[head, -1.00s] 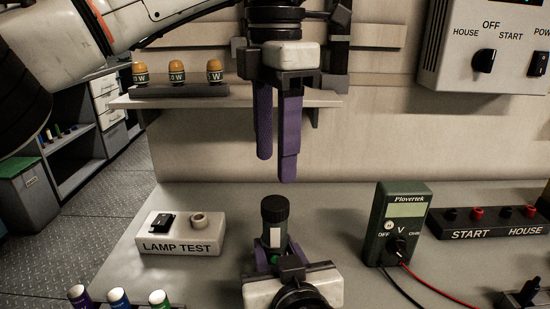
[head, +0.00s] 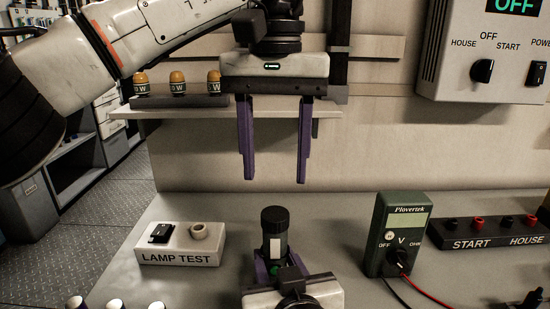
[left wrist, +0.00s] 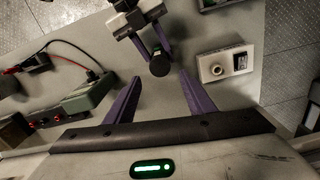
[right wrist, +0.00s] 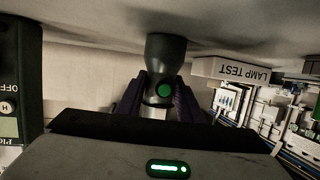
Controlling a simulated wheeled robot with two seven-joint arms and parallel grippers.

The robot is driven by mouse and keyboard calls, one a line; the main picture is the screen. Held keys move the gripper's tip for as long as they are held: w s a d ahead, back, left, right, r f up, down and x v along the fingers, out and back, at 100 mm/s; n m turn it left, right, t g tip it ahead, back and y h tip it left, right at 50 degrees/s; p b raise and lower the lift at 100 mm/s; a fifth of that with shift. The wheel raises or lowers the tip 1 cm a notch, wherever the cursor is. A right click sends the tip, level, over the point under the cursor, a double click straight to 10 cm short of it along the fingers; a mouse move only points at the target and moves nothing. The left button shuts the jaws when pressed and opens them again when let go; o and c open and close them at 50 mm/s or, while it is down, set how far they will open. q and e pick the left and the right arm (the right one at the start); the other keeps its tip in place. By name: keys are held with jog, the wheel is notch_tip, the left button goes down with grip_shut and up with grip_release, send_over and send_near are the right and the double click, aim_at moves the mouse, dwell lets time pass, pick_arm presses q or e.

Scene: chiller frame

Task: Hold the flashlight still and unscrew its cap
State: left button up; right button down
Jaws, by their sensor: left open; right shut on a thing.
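The dark flashlight (head: 275,248) stands upright over the bench with its black cap (head: 273,214) on top. My right gripper (head: 275,268) is shut on the flashlight's body, low in the head view. In the right wrist view the purple fingers lie on both sides of the flashlight (right wrist: 165,55), beside its green button (right wrist: 164,91). My left gripper (head: 275,180) is open and empty, pointing down above the cap with clear space between. In the left wrist view the cap (left wrist: 159,66) shows beyond and between the open fingers (left wrist: 160,85).
The lamp test box (head: 180,245) stands left of the flashlight, and the green multimeter (head: 398,235) with its leads stands right. A shelf (head: 130,112) with several orange-topped bulbs is behind my left gripper. The start/house terminal block (head: 485,230) is at far right.

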aim_at(275, 213)
pick_arm(q)
jog(key=shift+m, duration=1.1)
jog(key=shift+f+m, duration=0.3)
jog(key=shift+m, duration=0.1)
notch_tip(275, 213, down, 7)
jog(key=shift+f, duration=0.2)
